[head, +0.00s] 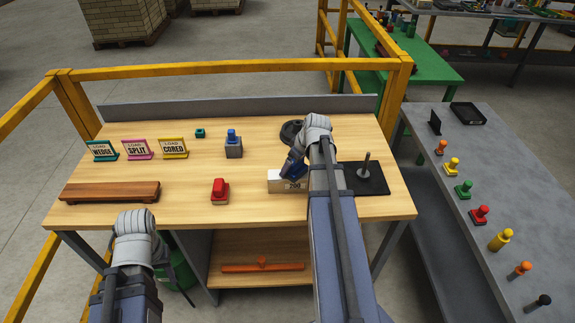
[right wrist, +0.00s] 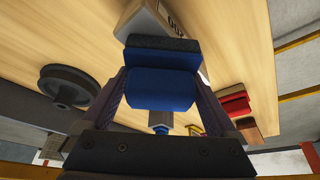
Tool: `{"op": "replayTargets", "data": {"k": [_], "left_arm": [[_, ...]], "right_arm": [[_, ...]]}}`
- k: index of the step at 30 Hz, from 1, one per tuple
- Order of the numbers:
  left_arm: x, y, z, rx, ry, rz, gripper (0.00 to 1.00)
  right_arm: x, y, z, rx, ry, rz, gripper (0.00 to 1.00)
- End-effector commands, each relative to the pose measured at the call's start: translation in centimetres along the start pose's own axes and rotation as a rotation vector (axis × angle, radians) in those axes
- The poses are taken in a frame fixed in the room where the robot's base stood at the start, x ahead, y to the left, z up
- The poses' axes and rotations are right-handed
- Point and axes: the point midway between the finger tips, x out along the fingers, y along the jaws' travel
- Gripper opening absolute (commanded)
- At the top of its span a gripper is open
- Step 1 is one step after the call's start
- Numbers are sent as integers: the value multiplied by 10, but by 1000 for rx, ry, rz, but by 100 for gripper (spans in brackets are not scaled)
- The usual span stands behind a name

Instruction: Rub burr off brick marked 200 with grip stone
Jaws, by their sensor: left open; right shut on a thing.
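The pale brick marked 200 (head: 275,186) lies near the front right of the wooden table, partly hidden by my right arm. It also shows at the top of the right wrist view (right wrist: 142,20). My right gripper (head: 294,163) is shut on the grip stone, which has a blue handle (right wrist: 160,90) and a dark abrasive face (right wrist: 160,43). The stone is close by the brick's upper side; I cannot tell if they touch. Any burr is hidden. My left gripper (head: 160,252) is open and empty at the table's front left edge, mostly hidden behind its wrist.
A red-handled block (head: 220,191), a blue-topped grey block (head: 233,146) and a brown board (head: 110,191) stand on the table. Three LOAD signs (head: 138,149) stand at the left. A dark wheel (head: 290,132) and black plate with peg (head: 371,180) flank my right arm.

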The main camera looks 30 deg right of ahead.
Motion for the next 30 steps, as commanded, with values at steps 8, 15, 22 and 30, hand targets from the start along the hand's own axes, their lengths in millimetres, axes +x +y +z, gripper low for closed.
{"op": "replayTargets", "data": {"k": [8, 15, 22, 30], "left_arm": [[-1, 0, 0, 0, 0, 0, 50], [0, 0, 0, 0, 0, 0, 50], [1, 0, 0, 0, 0, 0, 50], [2, 0, 0, 0, 0, 0, 50]], "right_arm": [[-5, 10, 8, 0, 2, -2, 42], [-6, 14, 12, 0, 2, -2, 42], [-9, 27, 25, 1, 1, -1, 42], [-11, 32, 30, 0, 0, 0, 42]]}}
